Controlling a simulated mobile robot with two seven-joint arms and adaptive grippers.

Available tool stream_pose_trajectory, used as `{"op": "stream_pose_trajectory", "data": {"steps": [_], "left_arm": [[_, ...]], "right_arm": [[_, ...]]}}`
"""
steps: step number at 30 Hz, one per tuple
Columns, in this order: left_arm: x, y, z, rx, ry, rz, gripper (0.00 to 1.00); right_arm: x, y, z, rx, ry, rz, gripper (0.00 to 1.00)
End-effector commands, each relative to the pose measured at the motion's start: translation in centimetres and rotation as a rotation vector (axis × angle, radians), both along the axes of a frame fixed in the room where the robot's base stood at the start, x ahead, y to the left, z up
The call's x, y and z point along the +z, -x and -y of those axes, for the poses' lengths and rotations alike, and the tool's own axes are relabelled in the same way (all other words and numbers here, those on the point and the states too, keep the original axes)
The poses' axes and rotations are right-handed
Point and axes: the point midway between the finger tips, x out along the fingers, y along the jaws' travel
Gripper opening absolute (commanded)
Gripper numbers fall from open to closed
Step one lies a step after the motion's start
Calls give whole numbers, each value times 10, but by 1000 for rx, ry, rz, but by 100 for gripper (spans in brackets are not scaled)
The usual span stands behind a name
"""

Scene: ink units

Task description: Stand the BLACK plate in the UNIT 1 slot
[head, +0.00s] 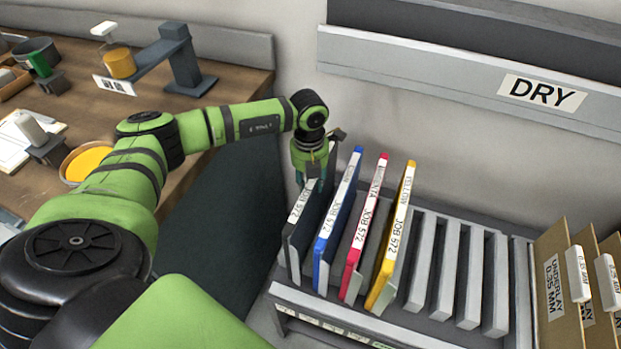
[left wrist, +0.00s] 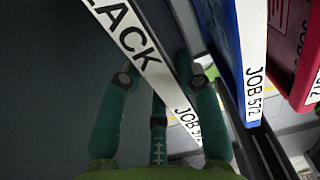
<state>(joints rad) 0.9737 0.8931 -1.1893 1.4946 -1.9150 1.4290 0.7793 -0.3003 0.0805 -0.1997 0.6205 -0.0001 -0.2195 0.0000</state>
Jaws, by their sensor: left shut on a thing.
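The black plate (head: 303,238) stands at the left end of the grey rack (head: 330,302), its white edge label facing front. My left gripper (head: 313,182) is at its upper part. In the left wrist view the label on the black plate (left wrist: 138,48) reads "BLACK" and "JOB 572", and the fingers of my left gripper (left wrist: 160,100) lie along both sides of it, shut on it. The labels on the rack's front are too small to read, and I cannot tell whether the plate's lower edge is fully seated. My right gripper is not in view.
Blue (head: 338,208), red (head: 364,228) and yellow (head: 392,240) plates stand close to the right, then several empty slots (head: 460,275). Brown underlay folders (head: 553,285) are at the far right. A "DRY" shelf (head: 450,75) hangs above. A wooden bench (head: 85,95) is at left.

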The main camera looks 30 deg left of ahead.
Motion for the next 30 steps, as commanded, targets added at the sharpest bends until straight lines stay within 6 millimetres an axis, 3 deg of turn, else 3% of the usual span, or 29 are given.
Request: {"op": "stream_pose_trajectory", "data": {"steps": [4,30], "left_arm": [[-11,-1,0,1,2,2,0],[-19,-1,0,1,2,2,0]], "right_arm": [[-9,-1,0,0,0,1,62],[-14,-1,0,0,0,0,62]]}}
